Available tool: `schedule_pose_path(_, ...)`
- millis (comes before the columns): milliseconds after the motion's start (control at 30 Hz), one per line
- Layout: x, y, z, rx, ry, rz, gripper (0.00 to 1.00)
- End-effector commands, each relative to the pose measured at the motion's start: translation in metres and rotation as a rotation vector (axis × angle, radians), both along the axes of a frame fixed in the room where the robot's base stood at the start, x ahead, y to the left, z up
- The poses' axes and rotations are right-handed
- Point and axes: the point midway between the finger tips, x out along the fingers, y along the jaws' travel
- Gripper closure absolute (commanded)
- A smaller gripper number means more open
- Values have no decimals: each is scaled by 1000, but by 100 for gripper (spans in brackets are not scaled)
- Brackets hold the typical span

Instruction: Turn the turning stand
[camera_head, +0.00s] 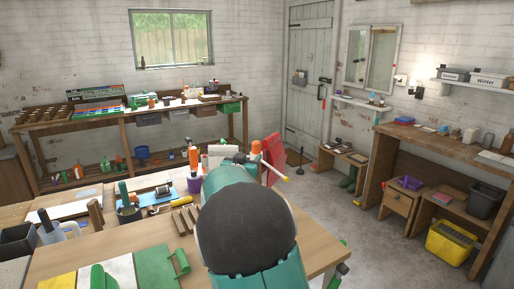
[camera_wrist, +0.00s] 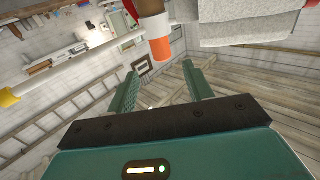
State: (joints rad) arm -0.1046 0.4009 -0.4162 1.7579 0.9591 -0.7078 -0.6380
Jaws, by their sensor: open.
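What looks like the turning stand is partly hidden behind my arm in the head view. An orange cylinder (camera_head: 256,147), a red panel (camera_head: 273,155) and a yellow-tipped rod (camera_head: 284,178) show there, beside a white block (camera_head: 220,152). I cannot tell which of these belong to the stand. In the wrist view my gripper (camera_wrist: 161,72) is open, with nothing between its two green fingers. An orange-and-white cylinder (camera_wrist: 160,48) shows just above the fingertips, and a pale grey ribbed block (camera_wrist: 245,32) is to the right. I cannot tell whether anything is touching. In the head view my arm hides the gripper.
The near workbench (camera_head: 90,249) holds a green roller (camera_head: 180,262), a tool tray and a purple cup (camera_head: 195,184). A long bench stands at the back wall and a wooden desk (camera_head: 440,145) at the right. The floor (camera_head: 345,215) between is clear.

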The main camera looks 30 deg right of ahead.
Motion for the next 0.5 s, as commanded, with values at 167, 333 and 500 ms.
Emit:
schedule_pose_path(167, 24, -29, -1, -1, 0, -1, 49)
schedule_pose_path(333, 46, -55, -1, -1, 1, 0, 49)
schedule_pose_path(500, 63, -74, -1, -1, 1, 1, 49)
